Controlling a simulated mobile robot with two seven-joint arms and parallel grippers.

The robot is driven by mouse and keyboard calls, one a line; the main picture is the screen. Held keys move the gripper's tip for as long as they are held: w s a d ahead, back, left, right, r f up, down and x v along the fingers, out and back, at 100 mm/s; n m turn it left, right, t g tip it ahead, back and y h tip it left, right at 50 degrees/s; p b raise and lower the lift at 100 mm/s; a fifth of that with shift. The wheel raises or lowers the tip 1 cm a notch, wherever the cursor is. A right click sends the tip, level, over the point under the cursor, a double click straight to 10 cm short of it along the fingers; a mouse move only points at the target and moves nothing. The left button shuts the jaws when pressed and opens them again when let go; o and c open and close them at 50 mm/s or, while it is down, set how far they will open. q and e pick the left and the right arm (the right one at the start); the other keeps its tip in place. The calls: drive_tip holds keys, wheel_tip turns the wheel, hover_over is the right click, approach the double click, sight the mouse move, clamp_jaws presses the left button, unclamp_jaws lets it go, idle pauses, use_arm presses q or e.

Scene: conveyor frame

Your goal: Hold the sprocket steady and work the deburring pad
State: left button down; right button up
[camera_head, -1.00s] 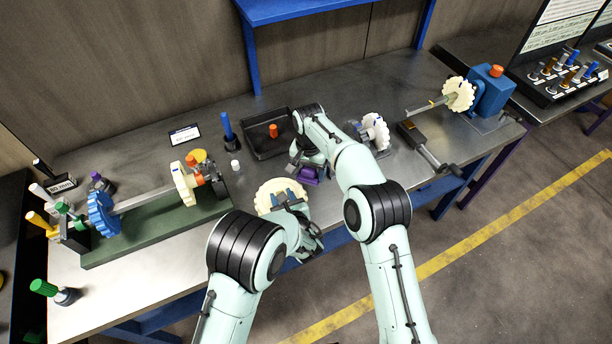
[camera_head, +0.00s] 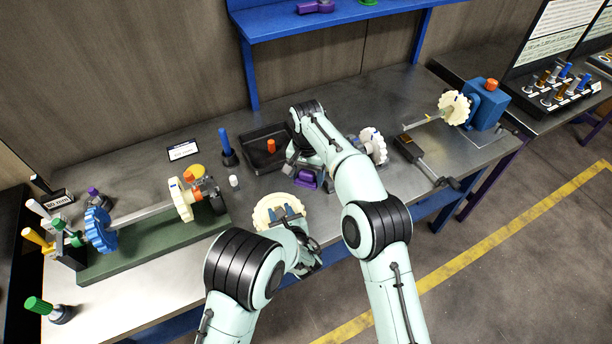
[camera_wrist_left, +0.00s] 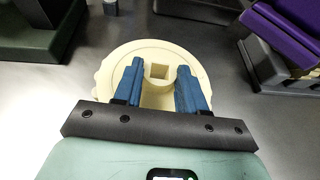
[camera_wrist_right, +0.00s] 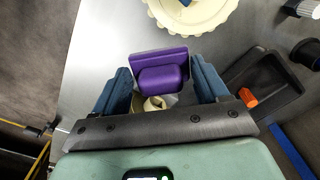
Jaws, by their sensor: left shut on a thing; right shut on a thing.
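The cream sprocket (camera_head: 264,211) lies flat on the bench near its front edge; in the left wrist view its toothed rim (camera_wrist_left: 112,72) surrounds a raised hub with a square hole. My left gripper (camera_wrist_left: 160,70) is shut on that hub, one blue finger on each side. The purple deburring pad (camera_wrist_right: 160,66) is between the blue fingers of my right gripper (camera_wrist_right: 160,80), which is shut on it. In the head view the pad (camera_head: 306,180) is just behind and right of the sprocket, apart from it. My right arm partly hides its gripper there.
A black tray (camera_head: 262,167) with an orange piece stands behind. A green-based shaft fixture (camera_head: 150,240) with blue and cream sprockets fills the left. A white sprocket (camera_head: 374,146), a caliper-like tool (camera_head: 420,160) and a blue motor unit (camera_head: 488,105) are right. A blue shelf (camera_head: 330,22) hangs above.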

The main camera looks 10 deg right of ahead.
drive_tip(key=shift+a, duration=0.1)
drive_tip(key=shift+f, duration=0.1)
drive_tip(key=shift+f, duration=3.4)
drive_tip(key=shift+s+a+f, duration=0.2)
drive_tip(key=shift+a+f, duration=0.35)
drive_tip(key=shift+a, duration=0.35)
drive_tip(key=shift+c, duration=0.4)
drive_tip(key=shift+s+a, duration=0.15)
drive_tip(key=shift+a, duration=0.45)
drive_tip(key=d, duration=0.3)
drive_tip(key=shift+w+d+r, duration=0.1)
drive_tip(key=shift+w, duration=0.3)
drive_tip(key=shift+r, duration=4)
